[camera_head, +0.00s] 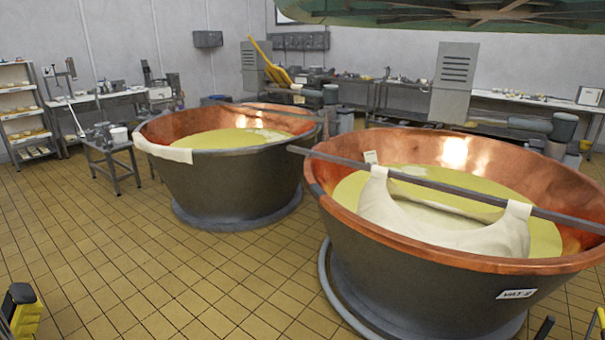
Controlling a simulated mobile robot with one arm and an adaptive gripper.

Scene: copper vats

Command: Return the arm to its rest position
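My gripper does not show clearly in the head view. Yellow and black parts show at the bottom left corner and the bottom right edge; I cannot tell whether they belong to me. The near copper vat (340,208) stands at the right with yellowish liquid (410,178) inside. A dark bar (440,186) lies across its rim, and a white cloth (450,232) hangs from the bar into the liquid. The far copper vat (230,185) stands left of it, also with yellowish liquid (225,139). A white cloth (165,152) drapes over its left rim.
A small metal table (112,160) stands left of the far vat, near a shelf rack (22,110). Workbenches line the back wall. A yellow paddle (268,62) leans behind the far vat. A green round thing (450,15) hangs overhead. The tiled floor (150,260) at the front left is clear.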

